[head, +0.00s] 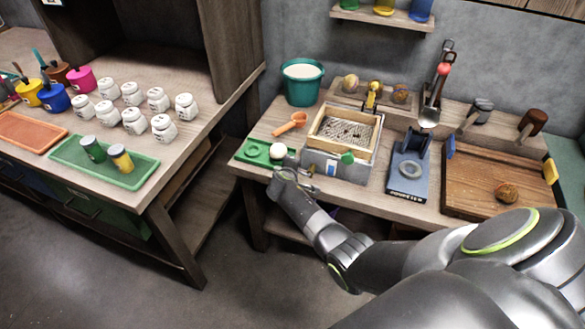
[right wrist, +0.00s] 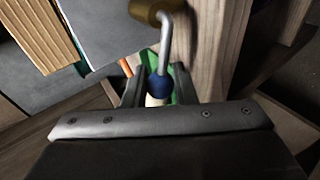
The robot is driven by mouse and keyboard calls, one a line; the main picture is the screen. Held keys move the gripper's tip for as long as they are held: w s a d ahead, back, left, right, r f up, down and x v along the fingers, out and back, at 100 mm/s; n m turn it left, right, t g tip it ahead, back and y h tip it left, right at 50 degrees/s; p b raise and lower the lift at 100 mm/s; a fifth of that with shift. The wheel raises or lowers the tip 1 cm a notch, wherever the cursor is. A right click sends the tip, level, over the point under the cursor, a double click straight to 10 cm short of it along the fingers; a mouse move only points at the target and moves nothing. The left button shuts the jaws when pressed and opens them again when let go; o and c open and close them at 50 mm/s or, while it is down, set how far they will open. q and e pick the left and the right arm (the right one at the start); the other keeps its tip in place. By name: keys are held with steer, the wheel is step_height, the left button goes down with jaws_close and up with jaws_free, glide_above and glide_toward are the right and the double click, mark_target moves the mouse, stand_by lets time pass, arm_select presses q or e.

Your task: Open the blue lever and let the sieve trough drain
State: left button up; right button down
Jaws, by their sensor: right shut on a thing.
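The sieve trough (head: 317,164) is a grey box with a wooden frame (head: 318,128) on top, around a grey, speckled mesh surface (head: 348,131). I cannot tell how much liquid is in it. The blue lever shows in the right wrist view as a blue ball knob (right wrist: 159,85) on a bent grey rod (right wrist: 166,45) from a brass fitting (right wrist: 147,9). My right gripper (right wrist: 158,92) is shut on the knob. In the head view this gripper (head: 283,176) is at the trough's front left, and the lever there is hidden or too small to tell. My left gripper is not in view.
A green tray (head: 247,152) with a white ball (head: 278,151) lies just left of the trough. A blue press stand (head: 408,178) and wooden board (head: 480,180) are to the right.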

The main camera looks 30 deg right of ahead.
steer(key=c, duration=1.2)
jaws_free()
steer(key=shift+c, duration=0.2)
steer(key=shift+s+a+r, duration=0.35)
steer(key=shift+a, duration=0.05)
steer(key=p+v, duration=0.2)
steer(key=v, duration=1.4)
steer(key=shift+s, duration=0.1)
